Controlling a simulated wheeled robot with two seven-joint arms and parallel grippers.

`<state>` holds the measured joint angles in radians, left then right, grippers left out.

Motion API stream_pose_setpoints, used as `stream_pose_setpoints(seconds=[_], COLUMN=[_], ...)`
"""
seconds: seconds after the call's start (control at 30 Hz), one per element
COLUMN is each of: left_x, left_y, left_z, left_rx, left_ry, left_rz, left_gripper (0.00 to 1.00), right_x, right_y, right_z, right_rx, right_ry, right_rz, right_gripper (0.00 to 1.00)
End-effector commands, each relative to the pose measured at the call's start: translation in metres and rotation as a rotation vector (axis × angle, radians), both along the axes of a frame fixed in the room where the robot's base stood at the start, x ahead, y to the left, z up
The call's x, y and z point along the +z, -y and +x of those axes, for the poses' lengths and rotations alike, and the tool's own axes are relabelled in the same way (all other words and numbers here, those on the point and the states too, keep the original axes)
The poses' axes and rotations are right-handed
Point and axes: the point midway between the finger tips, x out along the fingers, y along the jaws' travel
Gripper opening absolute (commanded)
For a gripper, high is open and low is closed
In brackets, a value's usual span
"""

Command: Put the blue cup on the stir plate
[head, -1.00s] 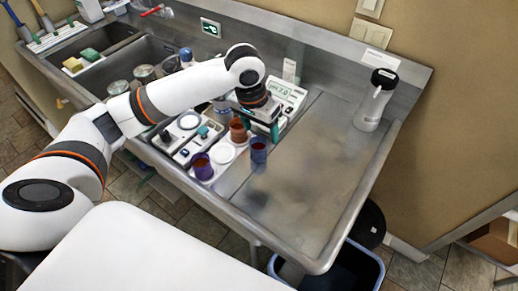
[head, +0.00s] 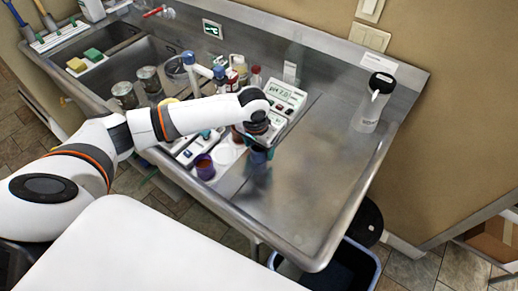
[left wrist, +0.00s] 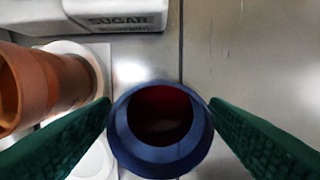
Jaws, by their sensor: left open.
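The blue cup (head: 258,154) stands on the right part of the bench-top gear, beside the bare steel. In the left wrist view the blue cup (left wrist: 125,149) has a dark red inside and shows between my green fingers. My left gripper (head: 257,143) is open, pointing down over the cup, with a finger on either side (left wrist: 160,112). Whether the fingers touch it I cannot tell. Low white devices (head: 190,154) lie left of it, partly behind my arm; which is the stir plate I cannot tell. My right gripper is out of view.
A purple cup (head: 204,168) stands left of the blue cup. An orange-brown cup (left wrist: 38,88) is close by on the left. A pH meter (head: 286,98) stands behind. A tall bottle (head: 373,103) stands right. Bare steel (head: 310,185) is clear.

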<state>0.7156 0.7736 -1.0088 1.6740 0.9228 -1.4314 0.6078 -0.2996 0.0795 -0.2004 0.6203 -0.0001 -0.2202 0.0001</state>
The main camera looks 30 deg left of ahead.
Motion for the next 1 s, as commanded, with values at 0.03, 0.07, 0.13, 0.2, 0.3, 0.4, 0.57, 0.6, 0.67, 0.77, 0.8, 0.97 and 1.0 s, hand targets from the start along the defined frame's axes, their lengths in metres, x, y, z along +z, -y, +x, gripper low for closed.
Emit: stream_pose_setpoints(seconds=[0.03,0.07,0.13,0.2,0.3,0.4,0.57,0.6,0.67,0.77,0.8,0.97,1.0], left_x=[-0.004,-0.006,-0.008,-0.008,-0.008,-0.008,-0.008,-0.008,-0.007,-0.007,-0.007,0.003,0.009], left_y=[0.000,0.000,0.000,0.000,0.000,0.000,0.000,0.000,0.000,0.000,0.000,0.000,0.000], left_z=[0.000,0.000,0.001,0.001,0.001,0.001,0.001,0.001,0.001,0.001,0.001,0.002,0.002], left_rx=[0.000,-0.001,-0.001,-0.001,-0.001,-0.001,-0.001,-0.001,-0.001,-0.001,-0.001,0.000,-0.001], left_ry=[-0.001,-0.001,0.000,0.001,0.001,0.001,0.001,0.001,0.001,0.001,0.002,0.005,0.005], left_rz=[0.001,0.001,0.001,0.001,0.001,0.001,0.001,0.001,0.001,0.001,0.001,-0.002,-0.002], left_gripper=[0.69,0.69,0.69,0.69,0.69,0.54,0.28,0.22,0.16,0.16,0.16,0.16,0.16], right_x=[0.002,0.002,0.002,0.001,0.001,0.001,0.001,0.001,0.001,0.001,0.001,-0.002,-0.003], right_y=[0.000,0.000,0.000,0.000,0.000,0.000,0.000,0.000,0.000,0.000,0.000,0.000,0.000], right_z=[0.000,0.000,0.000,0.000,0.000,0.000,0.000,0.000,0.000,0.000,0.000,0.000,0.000], right_rx=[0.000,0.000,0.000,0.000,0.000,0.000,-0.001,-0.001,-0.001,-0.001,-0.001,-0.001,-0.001], right_ry=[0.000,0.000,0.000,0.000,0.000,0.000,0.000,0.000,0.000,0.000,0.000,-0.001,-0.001], right_rz=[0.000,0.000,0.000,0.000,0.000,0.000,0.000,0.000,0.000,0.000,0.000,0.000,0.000], right_gripper=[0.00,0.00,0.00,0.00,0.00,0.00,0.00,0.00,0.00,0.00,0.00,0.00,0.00])
